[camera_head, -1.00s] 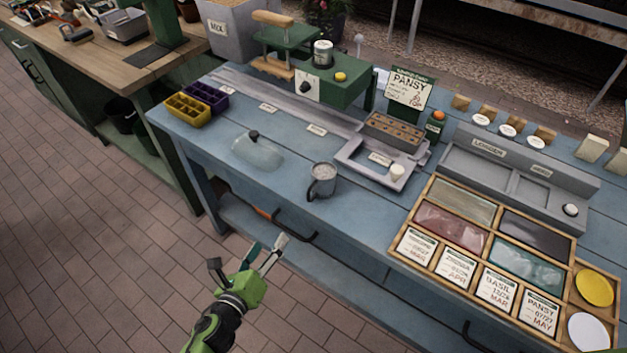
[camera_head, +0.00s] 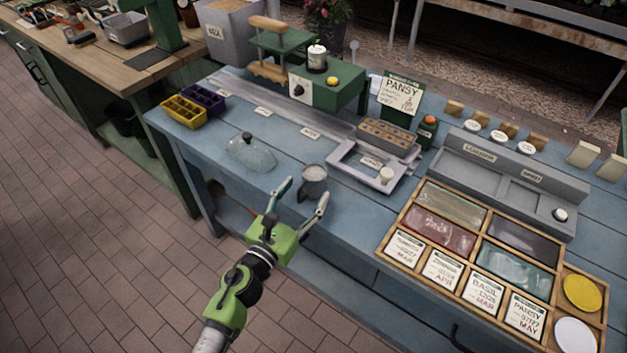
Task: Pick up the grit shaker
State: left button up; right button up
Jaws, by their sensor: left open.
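A grey metal cup-like shaker (camera_head: 315,178) with a side handle stands upright near the front edge of the blue bench. It is probably the grit shaker, but I can read no name on it. My left gripper (camera_head: 304,194) is open at the bench's front edge, its fingers pointing at the shaker. In the picture one fingertip is left of the shaker and the other overlaps its lower right. I cannot tell whether they touch it; its handle is partly hidden. My right gripper does not show.
A clear domed lid (camera_head: 251,157) lies left of the shaker. A grey tray (camera_head: 345,169) is to its right, and a wooden compartment box (camera_head: 408,270) with seed packets lies farther right. A green press (camera_head: 340,92) stands behind. Bare bench surrounds the shaker.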

aim_at(309, 189)
pick_arm(q)
jog(key=x, duration=0.5)
jog(key=shift+s+d+f, duration=0.1)
jog(key=c, duration=1.4)
